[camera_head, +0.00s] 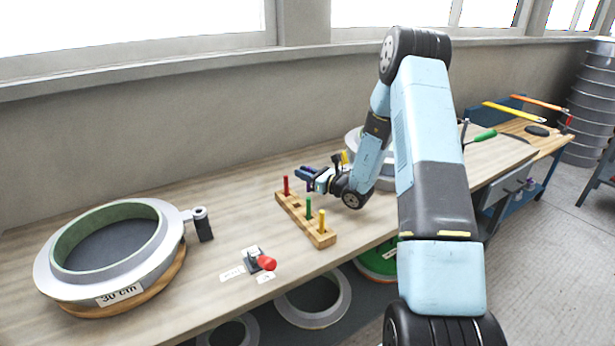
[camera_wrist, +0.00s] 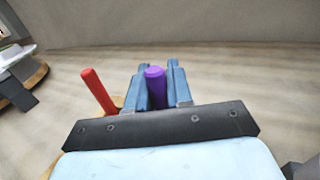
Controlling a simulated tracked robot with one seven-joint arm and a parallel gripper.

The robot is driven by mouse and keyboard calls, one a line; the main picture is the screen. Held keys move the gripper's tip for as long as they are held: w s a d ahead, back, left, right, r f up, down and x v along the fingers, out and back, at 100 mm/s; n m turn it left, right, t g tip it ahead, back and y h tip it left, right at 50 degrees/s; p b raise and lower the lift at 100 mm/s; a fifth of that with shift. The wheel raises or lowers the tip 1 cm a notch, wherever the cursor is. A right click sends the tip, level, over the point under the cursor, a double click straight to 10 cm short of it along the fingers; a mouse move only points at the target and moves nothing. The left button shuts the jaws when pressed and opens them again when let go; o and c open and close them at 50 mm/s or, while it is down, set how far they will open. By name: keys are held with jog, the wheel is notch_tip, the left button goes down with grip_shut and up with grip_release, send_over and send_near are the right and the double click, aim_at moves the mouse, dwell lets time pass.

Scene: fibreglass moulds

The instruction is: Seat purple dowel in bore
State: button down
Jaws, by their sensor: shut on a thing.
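The purple dowel (camera_wrist: 156,90) stands between the two blue fingers of my gripper (camera_wrist: 157,72) in the wrist view, and they are shut on it. In the head view my gripper (camera_head: 309,174) is above the workbench, by the far end of a wooden block (camera_head: 311,229). The block carries a red dowel (camera_head: 286,185), a green dowel (camera_head: 308,208) and a yellow dowel (camera_head: 322,221), all upright. A dark bore (camera_head: 295,206) shows between red and green. The red dowel also stands left of my gripper in the wrist view (camera_wrist: 98,91).
A large ring mould (camera_head: 62,282) labelled 30 cm sits at the left of the bench (camera_head: 200,240). A red-knobbed device (camera_head: 258,260) stands near the front edge. Another round mould is partly behind my arm. Hand tools lie at the right.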

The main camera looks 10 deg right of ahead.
jog(key=shift+f, duration=0.6)
jog(key=c, duration=1)
grip_release()
